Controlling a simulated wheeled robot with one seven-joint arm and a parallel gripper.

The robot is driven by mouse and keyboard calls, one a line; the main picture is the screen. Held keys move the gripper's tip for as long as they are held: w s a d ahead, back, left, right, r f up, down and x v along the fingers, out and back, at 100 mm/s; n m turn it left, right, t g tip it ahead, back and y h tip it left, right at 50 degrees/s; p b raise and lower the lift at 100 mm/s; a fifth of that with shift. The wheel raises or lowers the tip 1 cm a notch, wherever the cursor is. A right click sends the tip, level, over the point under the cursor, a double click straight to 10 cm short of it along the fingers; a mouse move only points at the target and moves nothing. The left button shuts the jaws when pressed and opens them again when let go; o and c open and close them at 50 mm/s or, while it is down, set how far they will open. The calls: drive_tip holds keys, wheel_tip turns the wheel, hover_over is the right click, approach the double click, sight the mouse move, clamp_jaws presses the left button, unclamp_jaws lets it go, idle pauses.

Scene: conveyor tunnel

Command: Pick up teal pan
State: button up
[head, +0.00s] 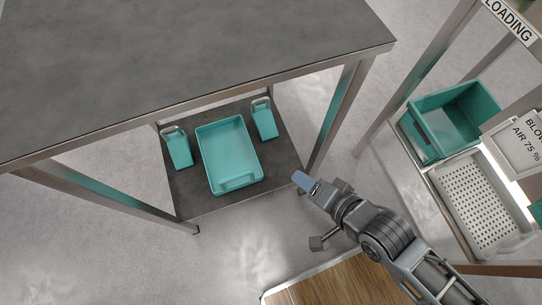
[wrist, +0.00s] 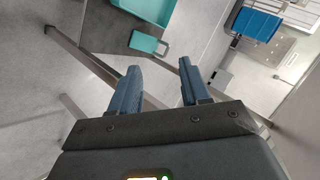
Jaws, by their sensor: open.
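The teal pan (head: 229,152) is a shallow rectangular tray lying on the low dark shelf under the grey table. It appears empty. In the wrist view, part of the teal pan (wrist: 150,8) shows at the top edge, cut off by the frame. My gripper (head: 302,182) is to the right of the pan near the shelf's front right corner, apart from it. In the wrist view, my gripper (wrist: 157,70) has its two blue fingers spread with nothing between them.
Small teal pieces with metal handles lie left (head: 178,150) and right (head: 264,120) of the pan; the right one shows in the wrist view (wrist: 147,43). The tabletop (head: 180,60) overhangs the shelf. A table leg (head: 337,115) stands beside my gripper. A teal bin (head: 455,118) is at right.

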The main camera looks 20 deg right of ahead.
drive_tip(key=w+a+f+m+g+b, duration=0.25)
drive_tip(key=w+a+f, duration=0.25)
drive_tip(key=w+f, duration=0.25)
drive_tip(key=m+g+y+b, duration=0.1)
drive_tip(key=m+y+b, duration=0.1)
drive_tip(key=m+b, duration=0.2)
approach(237, 177)
drive_tip(key=w+r+x, duration=0.1)
drive_tip(key=x, duration=0.4)
drive_tip(key=b+x, duration=0.1)
drive_tip(key=x, duration=0.1)
drive_tip(key=b+x, duration=0.1)
drive_tip(key=x, duration=0.2)
drive_tip(key=s+f+b+x, duration=0.1)
drive_tip(key=b+x, duration=0.1)
drive_tip(key=shift+w+f, duration=0.1)
drive_tip(key=shift+f, duration=0.2)
clamp_jaws()
drive_tip(key=shift+r, duration=0.1)
